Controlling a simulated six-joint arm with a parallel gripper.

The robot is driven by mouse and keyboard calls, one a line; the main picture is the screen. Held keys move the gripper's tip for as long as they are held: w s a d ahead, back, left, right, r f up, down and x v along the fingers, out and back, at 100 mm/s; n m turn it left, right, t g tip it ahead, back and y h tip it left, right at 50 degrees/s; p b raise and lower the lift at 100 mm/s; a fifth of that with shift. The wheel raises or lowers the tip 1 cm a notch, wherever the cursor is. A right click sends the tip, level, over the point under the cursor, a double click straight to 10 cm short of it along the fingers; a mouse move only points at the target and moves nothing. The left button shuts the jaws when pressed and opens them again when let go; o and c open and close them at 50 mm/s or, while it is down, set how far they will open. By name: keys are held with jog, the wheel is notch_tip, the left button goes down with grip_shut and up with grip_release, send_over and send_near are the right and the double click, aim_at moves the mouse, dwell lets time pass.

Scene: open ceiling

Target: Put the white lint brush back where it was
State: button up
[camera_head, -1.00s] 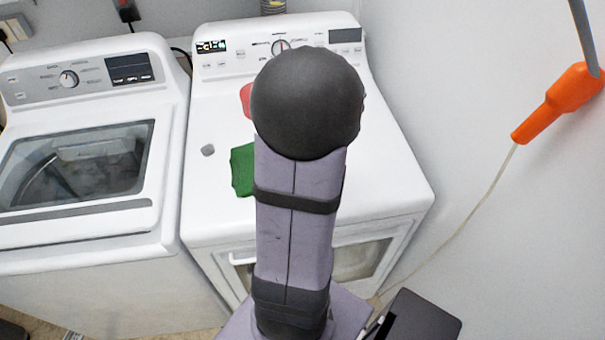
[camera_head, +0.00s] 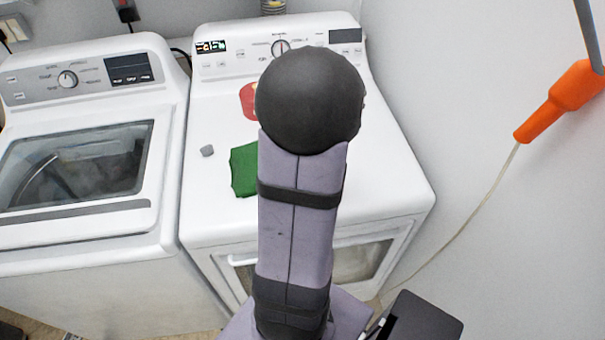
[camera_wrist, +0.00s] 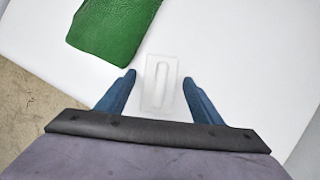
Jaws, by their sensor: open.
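The white lint brush (camera_wrist: 161,90) shows in the wrist view as a pale flat rectangle with a raised long handle. It appears to lie on the white dryer top (camera_head: 385,185). My gripper (camera_wrist: 159,78) is open, with one blue finger on either side of the brush. There is a visible gap between each finger and the brush. In the head view my arm hides the gripper and the brush.
A green cloth (camera_head: 244,170) lies left of my arm and also shows in the wrist view (camera_wrist: 110,25). A washer (camera_head: 80,230) stands left. A wall is on the right.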

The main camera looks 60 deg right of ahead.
jog(key=shift+r, duration=0.45)
jog(key=p+v, duration=0.1)
jog(key=v, duration=1)
jog(key=shift+r+p, duration=0.25)
jog(key=shift+p, duration=0.1)
jog(key=shift+s, duration=0.15)
jog(key=w+a+f+n+g+y, duration=0.15)
jog(key=w+a+n, duration=0.25)
jog(key=a+n, duration=0.5)
jog(key=w+a+f+n+g+y, duration=0.1)
jog(key=w+a+f+n, duration=0.25)
jog(key=a+n, duration=0.6)
jog(key=a+f+n+g, duration=0.1)
jog(key=a+n, duration=0.4)
jog(key=n, duration=0.6)
jog(key=s+a+f+n, duration=0.1)
jog(key=a+f+n, duration=0.1)
jog(key=a+n, duration=0.4)
jog(key=n, duration=0.5)
jog(key=shift+s+g+h, duration=0.25)
jog(key=shift+g+h, duration=0.1)
